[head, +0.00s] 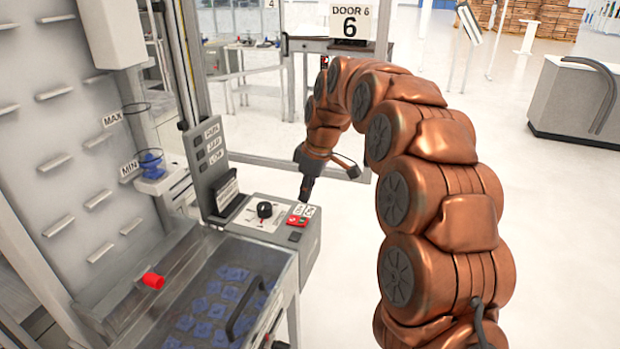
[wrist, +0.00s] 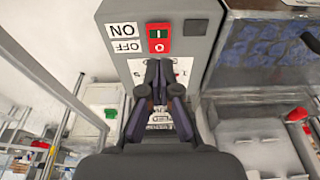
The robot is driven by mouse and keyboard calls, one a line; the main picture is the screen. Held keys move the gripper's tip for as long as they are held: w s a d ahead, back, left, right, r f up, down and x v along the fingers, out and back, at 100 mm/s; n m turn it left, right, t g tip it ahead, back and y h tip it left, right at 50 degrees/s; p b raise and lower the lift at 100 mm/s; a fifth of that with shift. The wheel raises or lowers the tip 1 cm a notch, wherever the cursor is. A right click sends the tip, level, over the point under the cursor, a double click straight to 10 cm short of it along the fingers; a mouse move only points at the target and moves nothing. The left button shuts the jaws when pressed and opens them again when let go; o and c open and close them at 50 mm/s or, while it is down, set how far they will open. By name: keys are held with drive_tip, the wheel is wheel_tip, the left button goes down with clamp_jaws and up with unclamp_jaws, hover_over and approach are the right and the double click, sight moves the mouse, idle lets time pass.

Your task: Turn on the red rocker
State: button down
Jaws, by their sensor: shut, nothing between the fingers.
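The red rocker (wrist: 158,38) sits on the top of a grey control box, with a green part marked "I" and a red part marked "O". Labels ON and OFF (wrist: 125,38) are beside it. In the head view the rocker (head: 297,220) is near the right edge of the box. My gripper (wrist: 160,66) is shut and empty, its fingertips just below the rocker in the wrist view. In the head view my gripper (head: 306,190) points down above the box, close to the rocker. Whether the fingertips touch anything cannot be told.
A black rotary knob (head: 264,210) on a white dial plate is left of the rocker. A clear-lidded bin (head: 240,255) with blue pieces and a dark handle stands in front. A red knob (head: 153,281) is at lower left. Open floor lies to the right.

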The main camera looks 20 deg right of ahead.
sight(304, 221)
drive_tip(key=x, duration=0.1)
drive_tip(key=p+x, duration=0.1)
drive_tip(key=x, duration=0.1)
drive_tip(key=shift+s+d+f, duration=0.1)
drive_tip(key=shift+s+f, duration=0.05)
drive_tip(key=shift+f, duration=0.2)
drive_tip(key=shift+d+f+p, duration=0.15)
drive_tip(key=shift+f+p, duration=0.15)
drive_tip(key=shift+f, duration=1)
drive_tip(key=shift+s+d+f+y+b, duration=0.15)
drive_tip(key=shift+f+y+b, duration=0.15)
drive_tip(key=shift+f+b, duration=0.65)
drive_tip(key=shift+r+t, duration=0.3)
drive_tip(key=shift+r, duration=0.4)
drive_tip(key=shift+r, duration=0.65)
drive_tip(key=shift+r, duration=0.15)
